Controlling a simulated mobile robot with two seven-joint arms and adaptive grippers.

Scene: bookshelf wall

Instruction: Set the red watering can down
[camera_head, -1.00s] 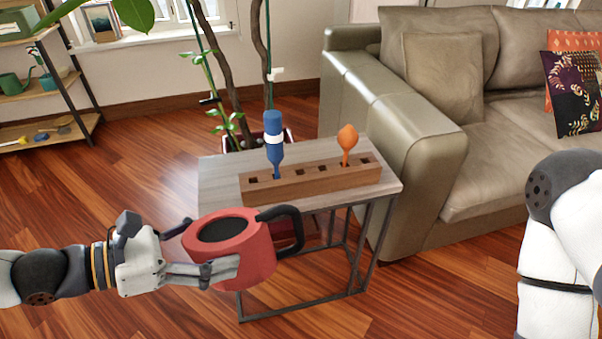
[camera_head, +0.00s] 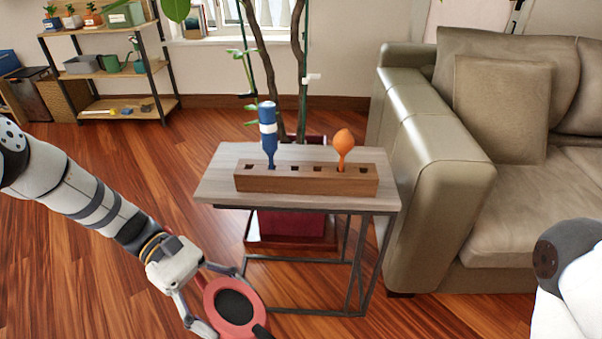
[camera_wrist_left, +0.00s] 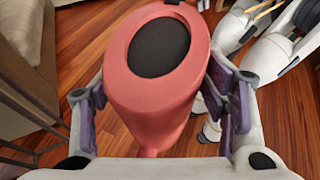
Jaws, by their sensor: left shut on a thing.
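The red watering can (camera_head: 218,292) has a dark round opening on top and a black handle, partly cut off at the bottom edge of the head view. My left gripper (camera_head: 222,296) is shut around its body, low in front of the side table. In the left wrist view the can (camera_wrist_left: 157,95) sits between the two fingers (camera_wrist_left: 160,105), with wood floor visible around it. Whether its base touches the floor cannot be told. My right gripper is out of view; only part of my right arm shows at the right edge.
A side table (camera_head: 225,185) carries a wooden block (camera_head: 300,182) with slots, holding a blue tool (camera_head: 268,140) and an orange one (camera_head: 343,145). A sofa (camera_head: 420,150) stands right, a shelf (camera_head: 105,75) back left. The wood floor (camera_head: 60,270) at left is open.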

